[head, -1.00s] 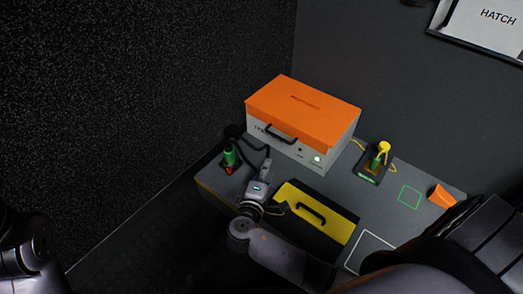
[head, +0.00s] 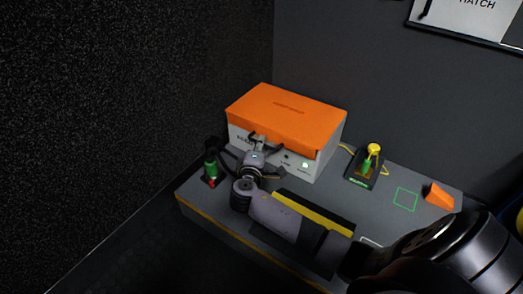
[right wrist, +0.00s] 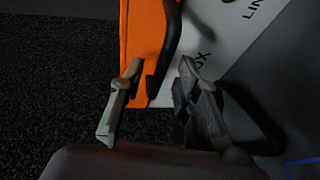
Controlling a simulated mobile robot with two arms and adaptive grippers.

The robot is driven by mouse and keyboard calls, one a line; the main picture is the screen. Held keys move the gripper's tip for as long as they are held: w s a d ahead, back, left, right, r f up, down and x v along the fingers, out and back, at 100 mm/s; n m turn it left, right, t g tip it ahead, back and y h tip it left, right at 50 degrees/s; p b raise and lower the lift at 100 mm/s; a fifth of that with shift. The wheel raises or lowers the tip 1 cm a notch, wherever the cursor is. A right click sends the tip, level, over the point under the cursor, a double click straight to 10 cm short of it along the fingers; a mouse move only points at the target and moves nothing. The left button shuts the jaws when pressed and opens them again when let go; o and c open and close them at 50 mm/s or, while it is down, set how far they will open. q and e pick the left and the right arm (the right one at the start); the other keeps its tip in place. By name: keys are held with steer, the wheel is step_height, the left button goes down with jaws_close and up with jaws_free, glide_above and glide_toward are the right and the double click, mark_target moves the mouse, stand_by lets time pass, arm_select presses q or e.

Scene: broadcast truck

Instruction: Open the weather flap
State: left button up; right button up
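The orange weather flap (head: 290,108) lies closed over the top of a white box (head: 320,164) at the back of the bench. Its black handle is partly hidden behind my right gripper (head: 260,142) in the head view. In the right wrist view, the handle (right wrist: 170,45) runs down in front of the orange flap (right wrist: 142,35). My right gripper (right wrist: 158,75) is open there, with the handle's lower end appearing between its two fingers. I cannot tell whether they touch it. My left gripper is out of view.
A green-and-red plug (head: 210,165) stands left of the box. A yellow-and-green plug on a stand (head: 369,165) and an orange wedge (head: 439,196) are to the right. My right arm partly covers a yellow-and-black case (head: 312,210). A green square outline (head: 405,200) is empty.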

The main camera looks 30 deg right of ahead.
steer(key=shift+x, duration=0.85)
steer(key=shift+c, duration=0.2)
jaws_close()
